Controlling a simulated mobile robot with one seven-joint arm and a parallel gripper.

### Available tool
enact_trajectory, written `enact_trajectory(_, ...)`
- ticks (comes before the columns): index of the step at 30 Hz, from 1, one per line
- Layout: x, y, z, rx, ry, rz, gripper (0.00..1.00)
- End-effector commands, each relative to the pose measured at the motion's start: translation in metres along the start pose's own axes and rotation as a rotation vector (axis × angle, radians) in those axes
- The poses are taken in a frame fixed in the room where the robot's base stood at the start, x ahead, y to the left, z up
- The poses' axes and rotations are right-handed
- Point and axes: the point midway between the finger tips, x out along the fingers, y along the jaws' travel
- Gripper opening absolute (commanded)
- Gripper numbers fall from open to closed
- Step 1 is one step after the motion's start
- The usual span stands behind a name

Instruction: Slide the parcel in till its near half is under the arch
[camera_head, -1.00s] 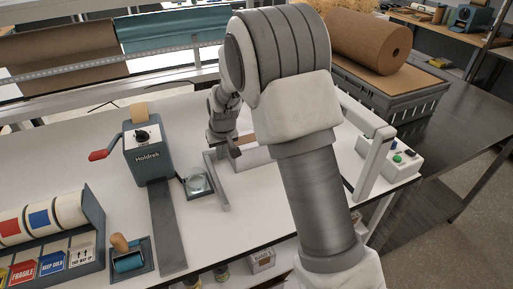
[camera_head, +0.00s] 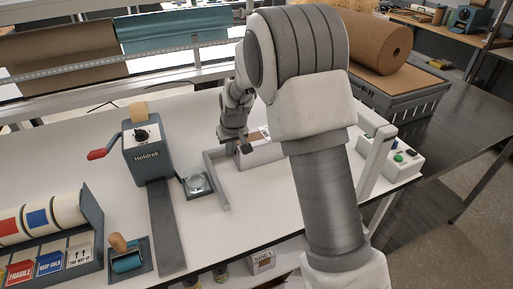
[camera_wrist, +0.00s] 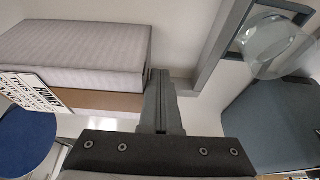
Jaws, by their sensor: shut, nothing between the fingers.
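The parcel (camera_wrist: 75,48), a pale patterned box, fills the upper left of the wrist view. In the head view its pale side (camera_head: 262,155) shows partly behind my arm. My gripper (camera_wrist: 160,88) is shut and empty, its fingertips beside the parcel's right end in the wrist view. I cannot tell whether they touch it. In the head view my gripper (camera_head: 243,148) is low over the bench at the parcel's left end. The arch seems to be the pale frame (camera_head: 376,152) right of my arm. My arm hides the space between parcel and arch.
A grey L-shaped guide (camera_head: 216,182) lies left of the parcel, with a glass dish (camera_head: 197,184) beyond it. The Holdrek tape dispenser (camera_head: 147,155) stands farther left. A button box (camera_head: 402,158) is at the right.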

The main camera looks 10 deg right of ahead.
Motion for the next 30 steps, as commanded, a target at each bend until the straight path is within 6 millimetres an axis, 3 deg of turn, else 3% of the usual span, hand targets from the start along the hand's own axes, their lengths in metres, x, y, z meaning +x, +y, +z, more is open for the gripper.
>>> enact_trajectory(21, 0.001, 0.03, -0.001, 0.003, 0.0, 0.001, 0.0)
enact_trajectory(30, 0.0, 0.031, -0.001, 0.001, 0.0, 0.001, 0.0)
